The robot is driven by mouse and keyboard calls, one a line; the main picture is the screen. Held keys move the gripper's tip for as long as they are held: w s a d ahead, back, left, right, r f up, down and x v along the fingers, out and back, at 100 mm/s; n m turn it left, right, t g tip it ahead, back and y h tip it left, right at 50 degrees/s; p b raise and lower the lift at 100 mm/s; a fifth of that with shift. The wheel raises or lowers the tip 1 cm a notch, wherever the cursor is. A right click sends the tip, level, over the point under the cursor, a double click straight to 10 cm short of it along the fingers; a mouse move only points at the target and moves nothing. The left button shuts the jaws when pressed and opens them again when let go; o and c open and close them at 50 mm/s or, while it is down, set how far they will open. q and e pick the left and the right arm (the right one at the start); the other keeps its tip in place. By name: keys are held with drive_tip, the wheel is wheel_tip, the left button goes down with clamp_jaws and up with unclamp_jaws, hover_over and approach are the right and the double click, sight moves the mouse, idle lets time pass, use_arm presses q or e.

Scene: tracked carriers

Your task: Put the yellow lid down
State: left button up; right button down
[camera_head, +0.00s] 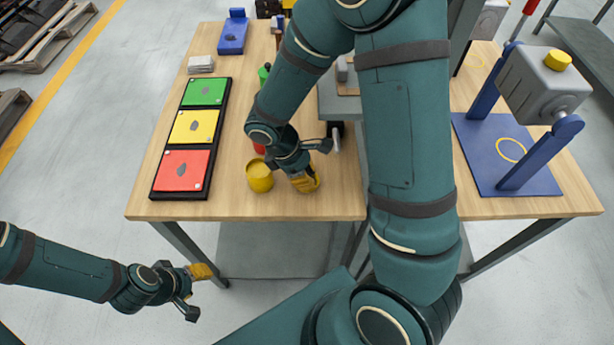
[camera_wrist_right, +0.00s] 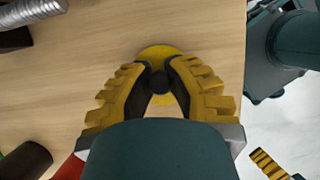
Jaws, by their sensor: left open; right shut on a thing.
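The yellow lid (camera_wrist_right: 158,51) is a round disc with a dark knob, seen in the right wrist view. My right gripper (camera_wrist_right: 160,78) is shut on its knob. In the head view the right gripper (camera_head: 304,181) is low over the table's front part, just right of a yellow round container (camera_head: 260,177). The gripper hides much of the lid there. I cannot tell whether the lid touches the tabletop. My left gripper (camera_head: 203,290) is open and empty, off the table's front edge at lower left.
A black tray (camera_head: 154,190) with green, yellow and red panels lies left on the wooden table (camera_head: 235,205). A blue stand (camera_head: 468,165) holding a grey box (camera_head: 530,85) is at right. Red and green items are partly hidden behind my right arm. Bare wood lies around the gripper.

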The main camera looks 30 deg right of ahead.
drive_tip(key=shift+s, duration=0.1)
drive_tip(key=shift+f, duration=0.25)
drive_tip(key=c, duration=1)
unclamp_jaws()
drive_tip(key=shift+r, duration=0.25)
drive_tip(key=p+v, duration=0.3)
drive_tip(key=v, duration=0.9)
drive_tip(key=shift+d+p, duration=0.1)
drive_tip(key=shift+p, duration=0.2)
